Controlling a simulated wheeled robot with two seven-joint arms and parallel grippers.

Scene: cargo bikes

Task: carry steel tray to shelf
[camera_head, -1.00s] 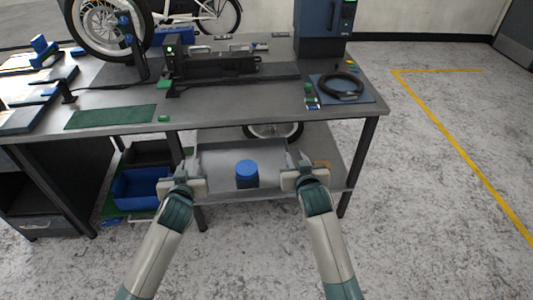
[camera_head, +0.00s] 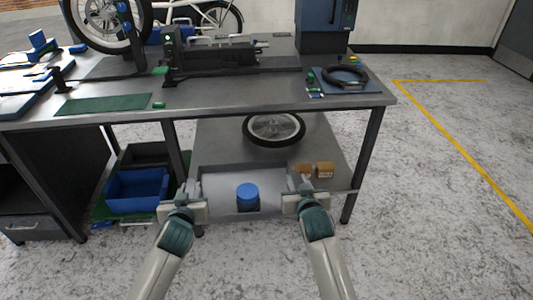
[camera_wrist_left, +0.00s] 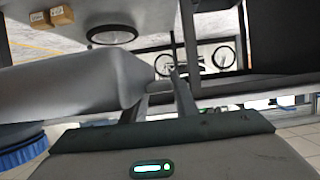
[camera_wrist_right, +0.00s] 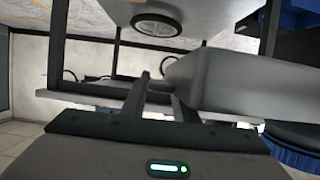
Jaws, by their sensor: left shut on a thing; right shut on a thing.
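The steel tray (camera_head: 222,180) is held level between my two grippers, in front of the workbench's lower shelf (camera_head: 325,150). A blue-lidded round container (camera_head: 248,196) stands in it. My left gripper (camera_head: 192,192) is shut on the tray's left end. My right gripper (camera_head: 302,188) is shut on its right end. The tray wall fills part of the left wrist view (camera_wrist_left: 75,85) and of the right wrist view (camera_wrist_right: 235,85). The tray overlaps the shelf's front edge in the head view; I cannot tell whether they touch.
A wheel (camera_head: 274,129) lies on the shelf behind the tray. Small cardboard boxes (camera_head: 324,170) sit at the shelf's right. A blue bin (camera_head: 138,189) stands at the left. The bench top (camera_head: 230,95) is above, with a table leg (camera_head: 364,165) at the right.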

